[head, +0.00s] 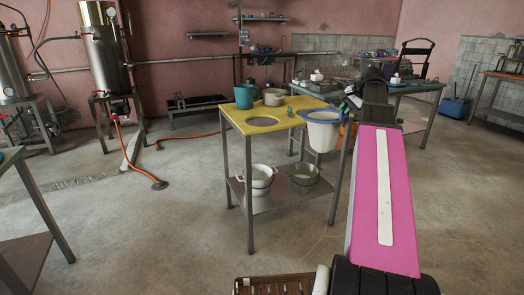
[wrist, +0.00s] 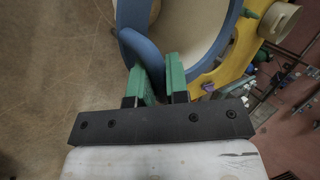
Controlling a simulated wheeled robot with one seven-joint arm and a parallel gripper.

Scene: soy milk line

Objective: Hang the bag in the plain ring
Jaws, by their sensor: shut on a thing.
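The bag (head: 323,137) is white with a blue rim and hangs upright at the right end of the yellow table top (head: 240,113). My gripper (head: 346,108) is at the bag's right side. In the wrist view its green fingers (wrist: 158,80) are shut on a blue loop (wrist: 143,48) at the bag's rim, and the bag's pale inside (wrist: 190,30) opens beyond. Which ring is plain, and whether the bag touches the top, I cannot tell.
A teal bucket (head: 244,96) and a beige pot (head: 274,97) stand at the back of the yellow top. A white bucket (head: 260,178) and a metal pail (head: 304,178) stand on the shelf (head: 280,203) below. Another table (head: 420,92) stands behind, right. Floor in front is open.

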